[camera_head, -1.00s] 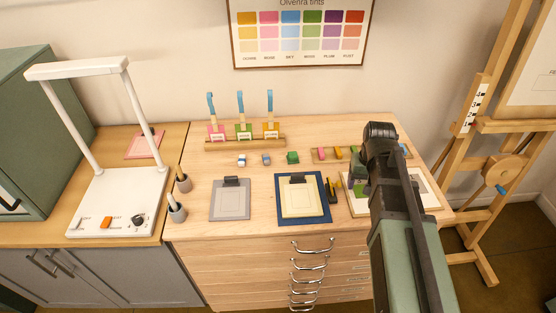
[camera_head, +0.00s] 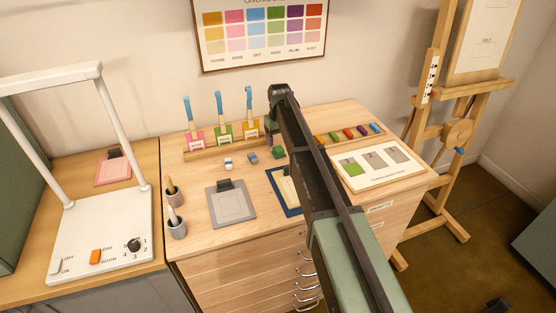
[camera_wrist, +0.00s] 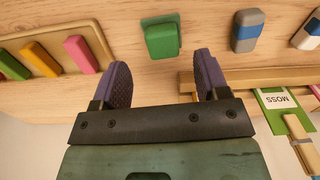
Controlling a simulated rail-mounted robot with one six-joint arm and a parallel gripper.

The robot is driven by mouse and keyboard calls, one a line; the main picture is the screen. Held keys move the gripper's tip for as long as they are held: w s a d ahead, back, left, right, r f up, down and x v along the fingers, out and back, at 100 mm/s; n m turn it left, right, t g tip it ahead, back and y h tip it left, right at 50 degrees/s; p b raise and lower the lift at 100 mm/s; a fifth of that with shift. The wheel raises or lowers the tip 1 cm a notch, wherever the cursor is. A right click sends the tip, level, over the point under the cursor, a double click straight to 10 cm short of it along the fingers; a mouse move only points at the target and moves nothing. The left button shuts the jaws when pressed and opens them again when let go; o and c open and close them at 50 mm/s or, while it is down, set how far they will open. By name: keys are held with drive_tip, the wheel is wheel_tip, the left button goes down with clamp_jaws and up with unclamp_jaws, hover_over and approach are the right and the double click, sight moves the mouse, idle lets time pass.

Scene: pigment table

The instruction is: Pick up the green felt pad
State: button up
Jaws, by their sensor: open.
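The green felt pad (camera_wrist: 162,38) is a small green block lying on the wooden tabletop. In the head view my gripper (camera_head: 271,138) is partly hidden by the arm.
A blue-and-grey block (camera_wrist: 247,30) and a white-and-blue block (camera_head: 228,163) lie beside the pad. A wooden rack (camera_head: 215,148) with labelled swatches and brushes stands close behind. A tray of coloured sticks (camera_wrist: 55,50) is on the other side. A swatch board (camera_head: 378,184) lies at the right.

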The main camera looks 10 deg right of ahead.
sight(279, 148)
wheel_tip(279, 148, down, 5)
drive_tip(key=b, duration=0.5)
drive_tip(key=shift+a+f, duration=0.15)
drive_tip(key=shift+f, duration=0.05)
drive_tip(key=shift+r, duration=0.25)
drive_tip(key=c, duration=0.8)
drive_tip(key=shift+r, duration=0.1)
wheel_tip(279, 148, up, 20)
drive_tip(key=p, duration=2)
